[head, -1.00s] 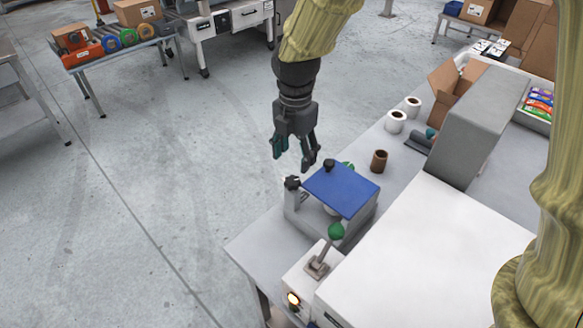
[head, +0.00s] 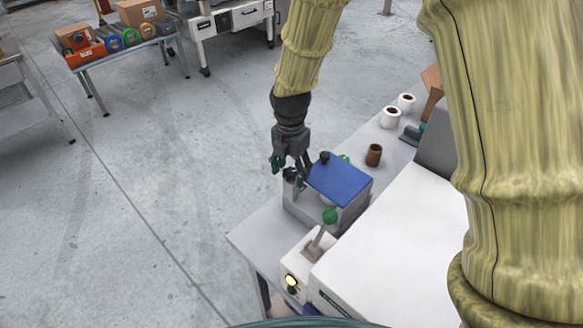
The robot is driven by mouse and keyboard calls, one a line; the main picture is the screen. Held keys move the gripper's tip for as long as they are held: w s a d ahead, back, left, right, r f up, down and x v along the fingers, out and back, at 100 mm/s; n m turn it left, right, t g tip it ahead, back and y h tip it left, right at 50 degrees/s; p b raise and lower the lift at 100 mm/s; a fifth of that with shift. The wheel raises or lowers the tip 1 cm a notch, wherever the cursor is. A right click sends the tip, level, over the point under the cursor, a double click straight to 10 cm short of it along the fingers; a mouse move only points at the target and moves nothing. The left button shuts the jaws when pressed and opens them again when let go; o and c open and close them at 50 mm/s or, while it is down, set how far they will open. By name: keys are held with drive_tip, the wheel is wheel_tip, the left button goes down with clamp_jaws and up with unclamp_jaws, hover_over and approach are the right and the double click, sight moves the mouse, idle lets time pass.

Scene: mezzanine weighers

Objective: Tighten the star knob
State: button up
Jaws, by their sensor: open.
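A dark star knob (head: 290,174) sits at the left corner of a small grey fixture (head: 296,208) with a blue lid (head: 342,184), on the grey table. A second, round black knob (head: 324,157) stands on the lid's far edge. My gripper (head: 290,170) points down with its fingers spread, one on the left and one on the right of the star knob in the head view. It looks to be just above or around the knob; I cannot tell whether it touches. The fingers hold nothing that I can see.
A lever with a green ball (head: 330,216) rises in front of the fixture. A white machine housing (head: 400,245) fills the right. A brown cup (head: 374,155) and white rolls (head: 390,117) stand behind. Open floor lies to the left.

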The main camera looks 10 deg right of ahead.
drive_tip(key=shift+w+f, duration=0.3)
drive_tip(key=shift+w, duration=0.25)
drive_tip(key=shift+c, duration=1.4)
drive_tip(key=shift+s+d+r, duration=0.1)
drive_tip(key=shift+s+r, duration=0.1)
drive_tip(key=shift+s, duration=0.2)
drive_tip(key=c, duration=0.7)
drive_tip(key=shift+w, duration=0.1)
drive_tip(key=shift+c, duration=0.2)
